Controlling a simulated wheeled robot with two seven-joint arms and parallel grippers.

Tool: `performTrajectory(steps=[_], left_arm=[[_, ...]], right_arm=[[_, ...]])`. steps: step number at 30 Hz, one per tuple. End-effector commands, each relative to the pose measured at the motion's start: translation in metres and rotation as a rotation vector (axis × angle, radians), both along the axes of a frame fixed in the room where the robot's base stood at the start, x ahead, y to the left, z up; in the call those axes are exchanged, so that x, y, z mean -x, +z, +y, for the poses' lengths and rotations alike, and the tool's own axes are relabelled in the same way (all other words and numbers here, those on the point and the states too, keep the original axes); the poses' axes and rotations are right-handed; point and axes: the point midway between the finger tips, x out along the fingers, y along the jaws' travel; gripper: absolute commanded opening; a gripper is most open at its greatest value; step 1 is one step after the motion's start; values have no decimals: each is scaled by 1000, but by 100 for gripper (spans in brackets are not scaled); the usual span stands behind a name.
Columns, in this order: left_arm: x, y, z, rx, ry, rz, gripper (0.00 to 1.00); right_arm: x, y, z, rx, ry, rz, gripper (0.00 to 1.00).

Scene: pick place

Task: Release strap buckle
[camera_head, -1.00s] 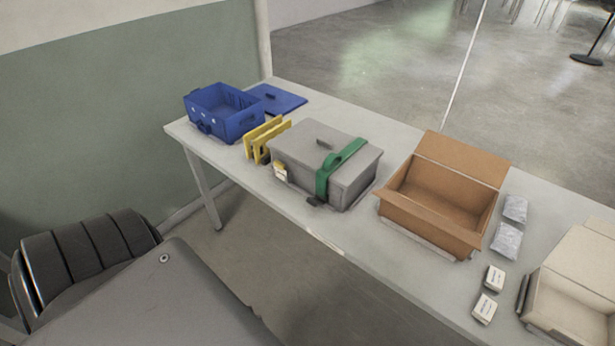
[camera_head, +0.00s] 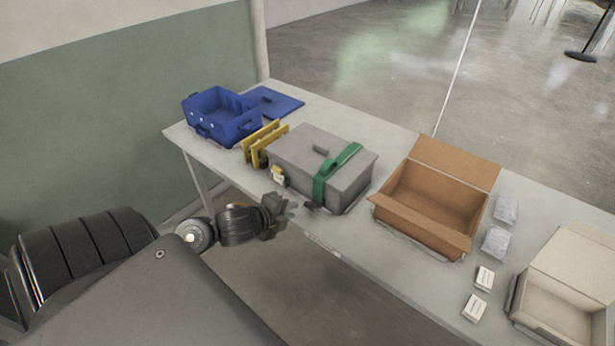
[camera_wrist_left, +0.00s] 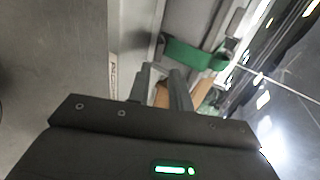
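A grey lidded case (camera_head: 297,155) stands on the table with a green strap (camera_head: 322,186) around its right part. The strap also shows in the wrist view (camera_wrist_left: 190,54). A small dark piece (camera_head: 312,206), possibly the buckle, is at the strap's lower front end; its latch state is too small to tell. My left gripper (camera_head: 289,205) is in front of the case near the table's front edge, left of the dark piece and apart from it. In the wrist view its two fingers (camera_wrist_left: 162,76) stand apart with nothing clearly between them. My right gripper is not in view.
Yellow racks (camera_head: 262,142) and a blue bin (camera_head: 222,116) with a blue lid (camera_head: 274,100) stand left of the case. A cardboard box (camera_head: 430,203), silver packets (camera_head: 495,242), small white boxes (camera_head: 474,308) and a beige box (camera_head: 560,290) stand right.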

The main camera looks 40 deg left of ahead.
Motion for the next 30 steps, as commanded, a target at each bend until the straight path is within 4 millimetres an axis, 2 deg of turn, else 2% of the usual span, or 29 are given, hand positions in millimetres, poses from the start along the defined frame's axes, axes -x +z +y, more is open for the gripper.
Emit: performTrajectory(steps=[9,15,21,29,30], left_arm=[[-48,-30,1,3,4,-1,21],[-73,-47,2,3,3,0,21],[-84,-54,2,3,2,0,21],[-85,-55,2,3,2,1,21],[-84,-55,2,3,2,1,18]], right_arm=[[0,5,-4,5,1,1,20],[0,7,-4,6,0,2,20],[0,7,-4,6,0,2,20],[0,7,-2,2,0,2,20],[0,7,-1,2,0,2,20]])
